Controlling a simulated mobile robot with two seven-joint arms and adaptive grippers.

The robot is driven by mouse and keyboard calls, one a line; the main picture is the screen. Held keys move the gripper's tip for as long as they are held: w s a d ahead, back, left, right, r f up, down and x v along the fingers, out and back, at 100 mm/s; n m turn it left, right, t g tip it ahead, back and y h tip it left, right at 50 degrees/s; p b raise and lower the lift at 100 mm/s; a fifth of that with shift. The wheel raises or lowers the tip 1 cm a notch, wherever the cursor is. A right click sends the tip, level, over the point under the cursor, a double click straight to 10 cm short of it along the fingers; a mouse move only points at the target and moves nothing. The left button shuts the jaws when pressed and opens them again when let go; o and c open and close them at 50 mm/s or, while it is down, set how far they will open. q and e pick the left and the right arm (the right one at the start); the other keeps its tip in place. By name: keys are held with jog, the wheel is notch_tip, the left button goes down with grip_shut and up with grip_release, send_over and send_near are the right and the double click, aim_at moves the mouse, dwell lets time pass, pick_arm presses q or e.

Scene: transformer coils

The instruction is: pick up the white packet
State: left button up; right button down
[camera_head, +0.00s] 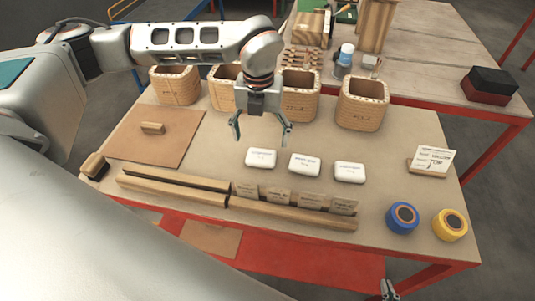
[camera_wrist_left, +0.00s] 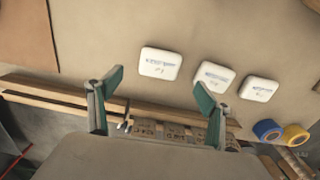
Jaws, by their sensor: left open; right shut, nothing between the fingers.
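Three white packets with printed labels lie in a row on the table: the left packet (camera_head: 261,157), the middle packet (camera_head: 304,165) and the right packet (camera_head: 349,172). They also show in the left wrist view as the left one (camera_wrist_left: 160,63), the middle one (camera_wrist_left: 214,77) and the right one (camera_wrist_left: 258,89). My left gripper (camera_head: 261,142) is open and empty, pointing down above the table close to the left packet. Its green-tipped fingers (camera_wrist_left: 160,88) show apart in the wrist view. My right gripper (camera_head: 389,291) is at the bottom edge, shut and empty.
Several wooden coil boxes (camera_head: 362,104) stand behind the packets. Wooden bars (camera_head: 290,214) and small brown cards (camera_head: 343,206) lie in front. Blue tape (camera_head: 402,218) and yellow tape (camera_head: 449,225) sit at the front right, with a card stand (camera_head: 430,161) behind them.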

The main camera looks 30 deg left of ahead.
aim_at(261, 155)
pick_arm(q)
jog(key=shift+s+a+f, duration=0.1)
jog(key=shift+s+f, duration=0.05)
jog(key=shift+f, duration=0.75)
notch_tip(261, 155, down, 5)
jog(key=c, duration=1.2)
